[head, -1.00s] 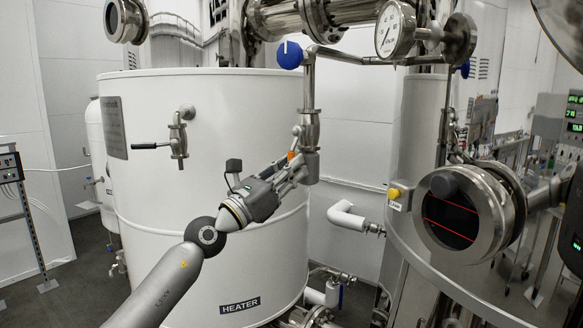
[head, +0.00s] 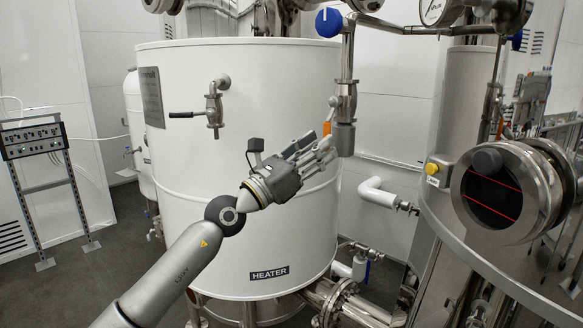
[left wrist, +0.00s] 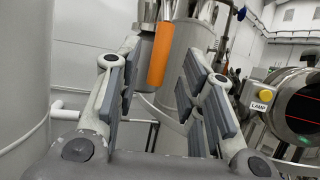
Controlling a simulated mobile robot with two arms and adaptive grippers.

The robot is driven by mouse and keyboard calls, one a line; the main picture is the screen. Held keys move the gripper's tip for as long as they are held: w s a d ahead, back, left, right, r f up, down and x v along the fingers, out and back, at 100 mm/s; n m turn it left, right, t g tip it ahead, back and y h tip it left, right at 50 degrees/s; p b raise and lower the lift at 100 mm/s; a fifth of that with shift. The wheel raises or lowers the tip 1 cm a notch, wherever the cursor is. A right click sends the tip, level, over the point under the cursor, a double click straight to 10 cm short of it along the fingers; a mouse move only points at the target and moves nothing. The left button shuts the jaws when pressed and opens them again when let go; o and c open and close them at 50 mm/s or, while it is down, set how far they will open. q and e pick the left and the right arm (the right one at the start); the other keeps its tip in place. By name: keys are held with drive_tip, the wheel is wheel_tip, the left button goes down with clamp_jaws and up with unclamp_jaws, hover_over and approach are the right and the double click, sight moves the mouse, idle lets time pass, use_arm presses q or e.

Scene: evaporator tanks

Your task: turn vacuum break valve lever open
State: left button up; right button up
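An orange lever grip (head: 327,128) hangs beside a steel valve (head: 345,105) on a vertical pipe at upper centre; I take it for the vacuum break valve lever. In the left wrist view the orange grip (left wrist: 160,54) points downward, close to upright. My left gripper (head: 322,150) reaches up from the left to just beneath the lever in the head view. In the left wrist view it is open, and the grip shows between its parted fingers (left wrist: 163,58), with visible gaps on both sides. I cannot tell its exact depth between the fingertips. My right gripper is out of view.
The white heater tank (head: 240,215) stands behind my left arm, with a black-handled valve (head: 212,110) on its wall. A blue knob (head: 328,22) is above the lever. A sight glass (head: 497,192) and yellow lamp button (head: 432,169) are at right.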

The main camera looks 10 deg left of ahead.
use_arm(q)
drive_tip(key=v, duration=0.8)
drive_tip(key=shift+s+a, duration=0.2)
drive_tip(key=shift+s, duration=0.05)
drive_tip(key=shift+f, duration=0.1)
